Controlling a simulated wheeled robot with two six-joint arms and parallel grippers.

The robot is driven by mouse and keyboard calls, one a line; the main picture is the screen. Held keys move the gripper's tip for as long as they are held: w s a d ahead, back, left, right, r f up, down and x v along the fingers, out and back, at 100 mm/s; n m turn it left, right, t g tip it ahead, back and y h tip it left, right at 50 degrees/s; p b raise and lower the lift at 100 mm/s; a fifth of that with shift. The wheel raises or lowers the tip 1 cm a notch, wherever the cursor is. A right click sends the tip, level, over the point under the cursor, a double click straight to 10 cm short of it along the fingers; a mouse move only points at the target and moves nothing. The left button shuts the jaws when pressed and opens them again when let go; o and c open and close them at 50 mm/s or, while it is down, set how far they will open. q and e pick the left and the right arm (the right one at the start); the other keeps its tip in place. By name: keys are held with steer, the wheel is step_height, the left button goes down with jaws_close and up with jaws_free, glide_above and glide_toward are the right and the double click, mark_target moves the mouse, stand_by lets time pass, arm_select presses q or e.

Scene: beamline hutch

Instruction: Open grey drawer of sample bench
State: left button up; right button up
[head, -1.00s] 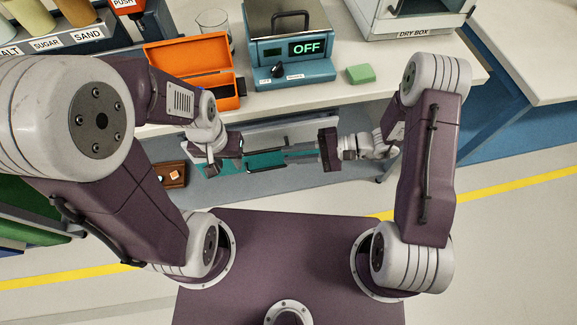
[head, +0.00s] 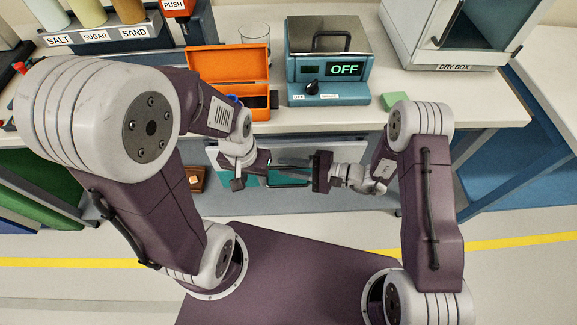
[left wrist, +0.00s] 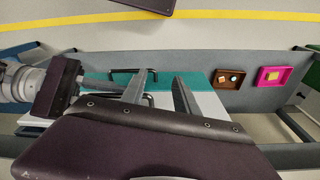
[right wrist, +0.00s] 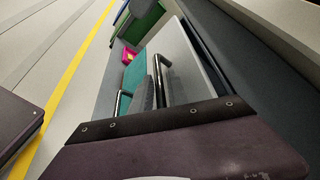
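In the head view, the right gripper (head: 300,170) points left towards the left gripper (head: 256,172).
On the bench top stand an orange case (head: 230,72), a blue device (head: 330,68) reading OFF, a green block (head: 397,100) and a dry box (head: 450,35). A brown tray (left wrist: 230,78) and a pink tray (left wrist: 270,77) lie on the lower shelf.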

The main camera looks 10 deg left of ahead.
jaws_close()
stand_by(1.4)
